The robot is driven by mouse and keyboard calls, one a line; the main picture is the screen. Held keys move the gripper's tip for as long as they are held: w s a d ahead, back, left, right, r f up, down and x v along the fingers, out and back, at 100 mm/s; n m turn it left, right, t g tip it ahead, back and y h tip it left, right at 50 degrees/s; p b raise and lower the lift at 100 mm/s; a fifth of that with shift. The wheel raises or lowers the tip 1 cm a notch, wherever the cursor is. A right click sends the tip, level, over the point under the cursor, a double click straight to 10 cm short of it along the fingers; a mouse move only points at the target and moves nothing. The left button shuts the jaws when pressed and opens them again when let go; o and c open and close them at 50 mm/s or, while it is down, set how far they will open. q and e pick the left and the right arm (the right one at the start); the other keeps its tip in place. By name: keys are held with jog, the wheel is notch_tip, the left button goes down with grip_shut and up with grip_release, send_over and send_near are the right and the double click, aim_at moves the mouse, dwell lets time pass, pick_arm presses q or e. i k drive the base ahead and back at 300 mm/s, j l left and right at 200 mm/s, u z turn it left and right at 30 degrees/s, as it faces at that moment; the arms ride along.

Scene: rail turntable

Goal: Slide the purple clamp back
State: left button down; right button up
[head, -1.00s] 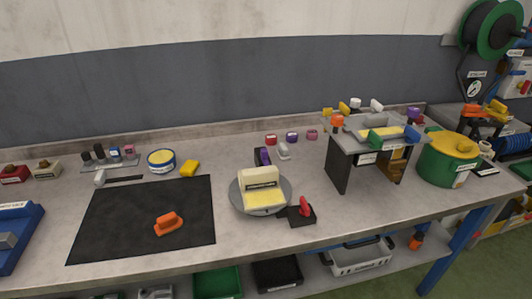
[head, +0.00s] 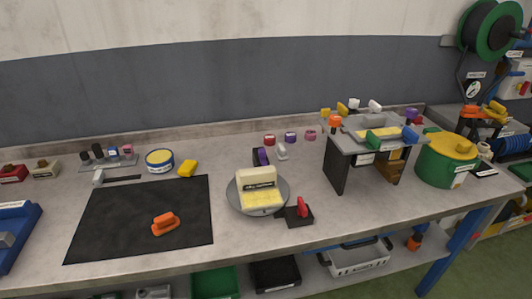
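A purple clamp-like piece (head: 262,156) stands on a small dark base behind the round grey turntable (head: 281,204). A white and yellow block (head: 257,187) sits on the turntable. A red-handled piece on a dark base (head: 299,211) stands at the turntable's front right. Other purple pieces are a small one (head: 291,137) at the back of the bench and one (head: 410,115) by the raised grey stand (head: 338,170). I cannot tell for certain which purple piece is the clamp. Neither of my grippers is in view.
A black mat (head: 110,225) with an orange handled tool (head: 165,223) lies on the left. A green drum (head: 437,171) is at the right. Bench around the turntable is mostly clear.

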aim_at(262, 152)
jog(key=l, duration=0.6)
jog(key=i+l, duration=0.1)
jog(key=l, duration=0.5)
jog(key=i+l, duration=0.1)
jog(key=l, duration=0.5)
